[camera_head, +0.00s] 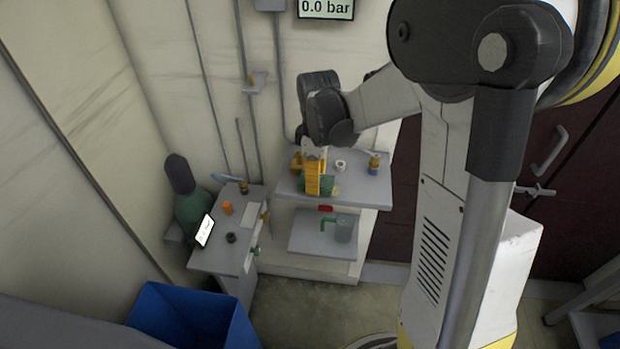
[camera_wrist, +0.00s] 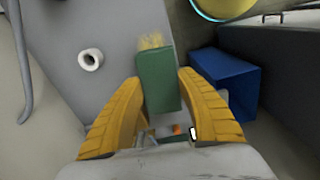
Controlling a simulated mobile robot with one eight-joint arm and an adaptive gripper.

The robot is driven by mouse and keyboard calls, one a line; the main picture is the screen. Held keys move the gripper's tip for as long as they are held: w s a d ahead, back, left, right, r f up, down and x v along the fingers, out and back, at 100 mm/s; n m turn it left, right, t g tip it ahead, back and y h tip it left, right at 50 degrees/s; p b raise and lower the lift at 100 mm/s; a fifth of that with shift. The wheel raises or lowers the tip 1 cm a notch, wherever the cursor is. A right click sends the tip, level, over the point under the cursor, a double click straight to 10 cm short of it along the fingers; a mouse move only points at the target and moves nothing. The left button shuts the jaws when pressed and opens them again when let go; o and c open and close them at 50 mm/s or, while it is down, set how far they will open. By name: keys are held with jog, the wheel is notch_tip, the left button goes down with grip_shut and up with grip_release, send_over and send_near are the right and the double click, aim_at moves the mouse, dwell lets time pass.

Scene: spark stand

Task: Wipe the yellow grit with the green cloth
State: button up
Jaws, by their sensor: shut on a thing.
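The green cloth (camera_head: 329,183) is between the yellow fingers of my gripper (camera_head: 314,188), low over the grey upper shelf (camera_head: 358,190). In the wrist view the cloth (camera_wrist: 158,80) looks like a green block between the two fingers, and my gripper is shut on it. The yellow grit (camera_wrist: 153,42) shows as a streaky patch on the grey surface, right at the far end of the cloth. In the head view a small pale yellow bit of the grit (camera_head: 336,191) shows just right of the cloth. I cannot tell how much grit the cloth hides.
A white ring (camera_head: 340,166) stands on the shelf, right of my gripper, and a brass valve fitting (camera_head: 374,162) is farther right. A side stand (camera_head: 218,260) and a blue bin (camera_head: 165,310) are at the left.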

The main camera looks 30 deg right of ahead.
aim_at(341, 191)
jog(key=shift+s+d+f, duration=0.1)
jog(key=shift+s+d, duration=0.5)
jog(key=shift+d, duration=0.3)
jog(key=shift+s+d+f, duration=0.1)
jog(key=shift+s+d, duration=0.55)
jog(key=shift+d, duration=0.25)
jog(key=shift+s+d+f, duration=0.1)
jog(key=shift+s+d, duration=0.5)
jog(key=shift+d, duration=0.3)
jog(key=shift+r+p, duration=2.1)
jog(key=shift+r, duration=0.9)
notch_tip(341, 191, up, 3)
jog(key=shift+p, duration=1.15)
